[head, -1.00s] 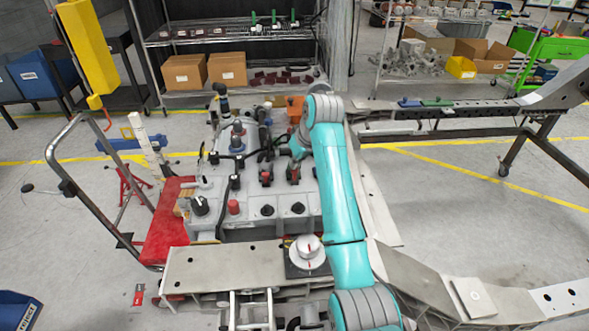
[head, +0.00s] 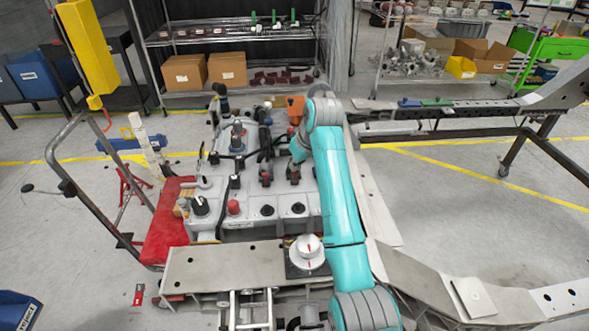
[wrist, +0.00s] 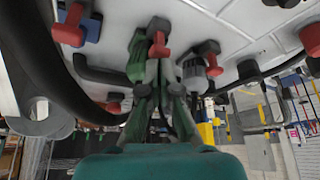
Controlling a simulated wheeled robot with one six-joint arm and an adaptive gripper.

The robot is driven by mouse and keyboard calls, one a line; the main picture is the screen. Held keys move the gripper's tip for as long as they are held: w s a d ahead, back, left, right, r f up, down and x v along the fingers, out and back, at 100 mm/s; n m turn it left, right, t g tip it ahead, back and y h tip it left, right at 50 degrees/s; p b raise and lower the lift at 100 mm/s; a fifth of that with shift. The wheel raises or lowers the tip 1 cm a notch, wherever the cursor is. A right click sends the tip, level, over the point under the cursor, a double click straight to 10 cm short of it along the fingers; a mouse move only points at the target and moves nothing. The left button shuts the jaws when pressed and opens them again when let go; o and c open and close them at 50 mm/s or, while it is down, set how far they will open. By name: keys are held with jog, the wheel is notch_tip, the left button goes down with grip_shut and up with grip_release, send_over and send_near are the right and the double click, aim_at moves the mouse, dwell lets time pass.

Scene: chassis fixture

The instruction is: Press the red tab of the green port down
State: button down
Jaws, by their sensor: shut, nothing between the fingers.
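The green port (wrist: 136,60) is on the pale chassis panel in the upper middle of the wrist view. Its red tab (wrist: 158,46) stands on a dark mount just right of the green body. My gripper (wrist: 158,76) is shut and empty, its fingertips close under the red tab in the picture. I cannot tell whether they touch it. In the head view my teal arm reaches over the right part of the chassis fixture (head: 255,198), and the fingertips and green port cannot be made out there.
A thick black hose (wrist: 62,88) curves along the left. A red cart (head: 165,225) stands beside the fixture.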

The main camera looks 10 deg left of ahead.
jog(key=shift+r, duration=3.3)
jog(key=shift+f, duration=0.1)
